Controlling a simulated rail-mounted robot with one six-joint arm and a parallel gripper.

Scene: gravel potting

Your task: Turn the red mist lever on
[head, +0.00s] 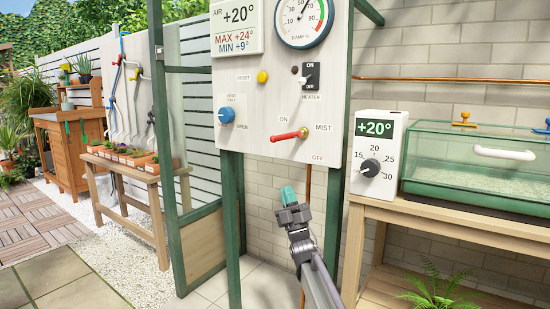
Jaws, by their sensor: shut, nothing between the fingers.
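The red mist lever (289,135) is on the pale control panel (240,80), below and to the left of the MIST label. Its handle points left and slightly down from a metal pivot on the right. An ON label is above it and an OFF label is below right. My gripper (287,193) is shut and empty, with teal fingertips pointing up. In the picture it is below the panel's lower edge, apart from the lever.
The panel also carries a blue knob (227,115), a yellow reset button (262,77) and a black heater switch (310,75). A thermostat box (377,155) and a green glass case (480,165) stand on a wooden bench at right. Green posts (231,230) support the panel.

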